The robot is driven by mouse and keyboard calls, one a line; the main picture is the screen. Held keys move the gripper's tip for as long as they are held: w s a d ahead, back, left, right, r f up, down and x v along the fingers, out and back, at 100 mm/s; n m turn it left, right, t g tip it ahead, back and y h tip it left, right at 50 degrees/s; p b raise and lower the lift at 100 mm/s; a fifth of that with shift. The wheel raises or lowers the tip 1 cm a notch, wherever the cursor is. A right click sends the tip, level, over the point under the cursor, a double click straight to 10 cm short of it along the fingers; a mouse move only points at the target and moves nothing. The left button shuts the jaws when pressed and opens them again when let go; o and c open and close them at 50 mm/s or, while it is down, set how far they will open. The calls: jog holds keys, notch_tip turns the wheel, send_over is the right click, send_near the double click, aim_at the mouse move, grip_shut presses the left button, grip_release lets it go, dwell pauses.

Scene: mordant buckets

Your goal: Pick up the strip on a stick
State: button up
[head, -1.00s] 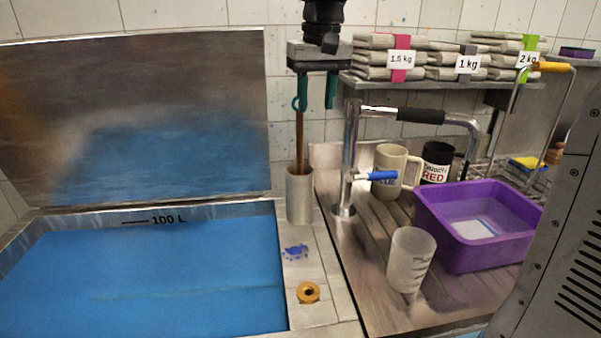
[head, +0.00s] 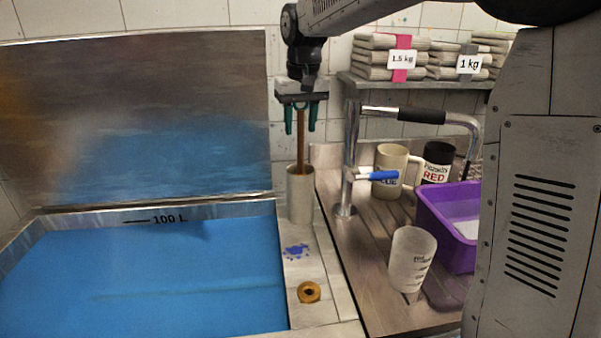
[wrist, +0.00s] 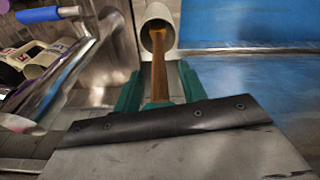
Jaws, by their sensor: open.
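The strip on a stick shows as a brown stick (head: 300,148) standing nearly upright in a pale cylindrical holder (head: 300,197) beside the blue vat. Its lower end is hidden inside the holder, and I cannot make out the strip. My gripper (head: 301,130) is above the holder, with its teal fingers pointing down on either side of the stick's upper part. In the wrist view the stick (wrist: 159,72) runs between the two open fingers, with a gap on each side, into the holder's mouth (wrist: 157,18).
The blue vat (head: 140,280) is left, with a raised metal lid behind it. A tap (head: 349,150), cream mug (head: 388,160), dark-topped mug (head: 437,163), frosted beaker (head: 411,258) and purple tub (head: 445,225) stand right. An orange ring (head: 309,292) lies on the ledge.

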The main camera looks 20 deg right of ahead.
grip_shut()
